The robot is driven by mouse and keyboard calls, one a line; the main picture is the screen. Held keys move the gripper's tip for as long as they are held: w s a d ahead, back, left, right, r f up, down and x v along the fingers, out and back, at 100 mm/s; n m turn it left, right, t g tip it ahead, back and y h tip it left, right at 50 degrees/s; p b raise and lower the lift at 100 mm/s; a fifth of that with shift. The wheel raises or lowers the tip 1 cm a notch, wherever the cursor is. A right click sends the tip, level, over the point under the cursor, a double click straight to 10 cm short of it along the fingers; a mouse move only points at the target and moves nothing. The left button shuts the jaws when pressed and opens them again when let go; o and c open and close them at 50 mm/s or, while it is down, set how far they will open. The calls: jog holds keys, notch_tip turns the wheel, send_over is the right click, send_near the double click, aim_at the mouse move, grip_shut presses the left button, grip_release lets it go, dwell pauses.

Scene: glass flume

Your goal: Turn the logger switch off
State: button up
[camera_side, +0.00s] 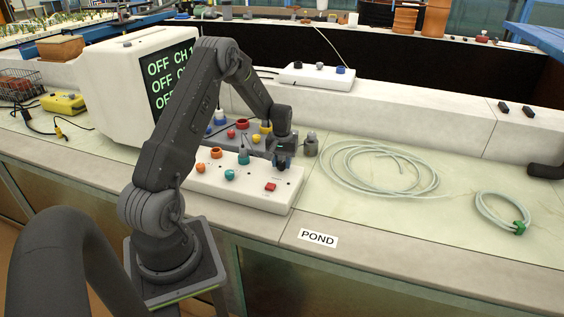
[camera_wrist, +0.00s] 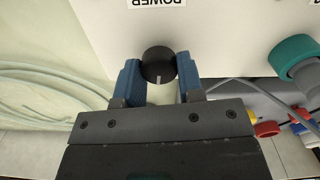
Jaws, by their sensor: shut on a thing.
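My gripper (camera_side: 281,163) is low over the back right part of a white control box (camera_side: 235,195). In the wrist view its two blue fingers (camera_wrist: 158,80) are shut on a black round knob (camera_wrist: 157,62). The knob has a pale pointer line toward the bottom of that picture. An upside-down POWER label (camera_wrist: 157,3) is on the panel beside it. I cannot tell from the label alone that this is the logger switch. A screen (camera_side: 168,80) shows several lines starting OFF, partly hidden by my arm.
The box also carries a red switch (camera_side: 270,187), teal knobs (camera_side: 243,156) and orange knobs (camera_side: 216,153). A grey weight-like object (camera_side: 311,145) stands just right of my gripper. Coiled clear tubing (camera_side: 380,170) lies on the bench to the right. A POND label (camera_side: 318,238) is at the front edge.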

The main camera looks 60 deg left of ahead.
aim_at(282, 162)
jog(key=shift+n, duration=0.6)
jog(key=o, duration=0.9)
notch_tip(282, 162, up, 14)
jog(key=shift+f, duration=0.1)
dwell(0.4)
